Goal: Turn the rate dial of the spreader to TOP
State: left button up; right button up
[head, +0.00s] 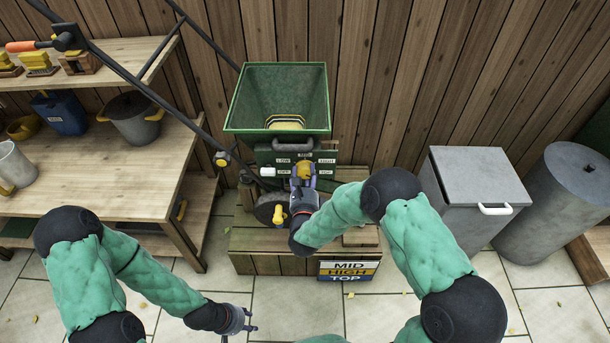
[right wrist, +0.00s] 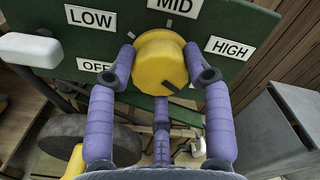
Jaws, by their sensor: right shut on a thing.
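The green spreader (head: 285,97) stands on a wooden platform against the plank wall. Its yellow rate dial (right wrist: 160,62) sits on a dark green panel with the plates LOW (right wrist: 91,18), MID (right wrist: 175,5), HIGH (right wrist: 229,48) and OFF (right wrist: 97,65). No TOP plate is readable in the right wrist view. My right gripper (right wrist: 163,70) is shut on the dial, one purple finger on each side. A dark mark on the dial's face lies toward its lower right. My left gripper (head: 247,319) is open and empty, low over the floor, away from the spreader.
A sign (head: 348,271) reading MID, HIGH, TOP is at the platform's front. A wooden shelf (head: 90,175) with pots and a blue can (head: 60,113) stands left. A grey bin (head: 472,190) and a grey drum (head: 560,205) stand right. A yellow-handled lever (head: 279,214) is beside my right gripper.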

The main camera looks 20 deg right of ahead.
jog(key=shift+a, duration=0.1)
dwell(0.4)
jog(key=o, duration=1.2)
jog(key=shift+c, duration=0.2)
jog(key=v, duration=1.2)
